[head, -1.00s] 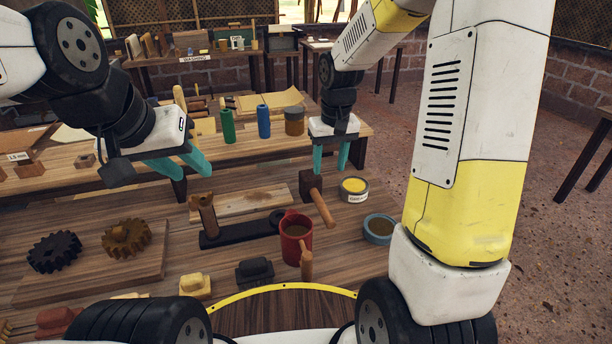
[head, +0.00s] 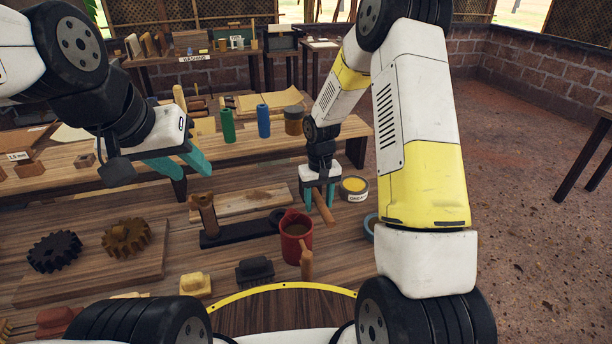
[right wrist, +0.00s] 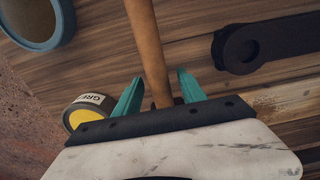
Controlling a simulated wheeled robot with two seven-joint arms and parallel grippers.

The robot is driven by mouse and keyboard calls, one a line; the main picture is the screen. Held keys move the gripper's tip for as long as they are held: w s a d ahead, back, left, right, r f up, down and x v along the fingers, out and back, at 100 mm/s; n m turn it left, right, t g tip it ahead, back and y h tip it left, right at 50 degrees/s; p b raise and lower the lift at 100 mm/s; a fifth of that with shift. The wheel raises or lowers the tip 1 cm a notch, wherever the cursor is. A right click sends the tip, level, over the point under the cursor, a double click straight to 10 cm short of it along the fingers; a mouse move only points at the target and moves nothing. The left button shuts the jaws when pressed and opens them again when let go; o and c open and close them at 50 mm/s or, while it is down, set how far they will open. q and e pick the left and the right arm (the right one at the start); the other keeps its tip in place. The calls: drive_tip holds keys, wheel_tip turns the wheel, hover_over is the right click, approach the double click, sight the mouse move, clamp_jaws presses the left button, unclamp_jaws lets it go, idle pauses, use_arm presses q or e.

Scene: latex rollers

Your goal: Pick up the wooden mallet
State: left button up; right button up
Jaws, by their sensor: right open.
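The wooden mallet lies on the near workbench. In the head view its light brown handle (head: 323,208) shows below my right gripper, and its head is mostly hidden behind the gripper. In the right wrist view the handle (right wrist: 148,45) runs down between the two teal fingers. My right gripper (head: 319,200) points down over the mallet with its fingers open, one on each side of the handle; it also shows in the right wrist view (right wrist: 157,95). I cannot tell whether the fingers touch the wood. My left gripper (head: 194,170) is open and empty, at the left above the bench.
A grease tin (head: 353,189) stands close to the right of my right gripper. A red mug (head: 296,240) stands in front of it. A blue-rimmed tin (right wrist: 62,22) and a black metal bar (right wrist: 285,38) lie nearby. Gears (head: 127,237) are at the left.

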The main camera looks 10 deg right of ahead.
drive_tip(key=shift+f, duration=0.1)
drive_tip(key=shift+c, duration=0.2)
clamp_jaws()
drive_tip(key=shift+w, duration=0.1)
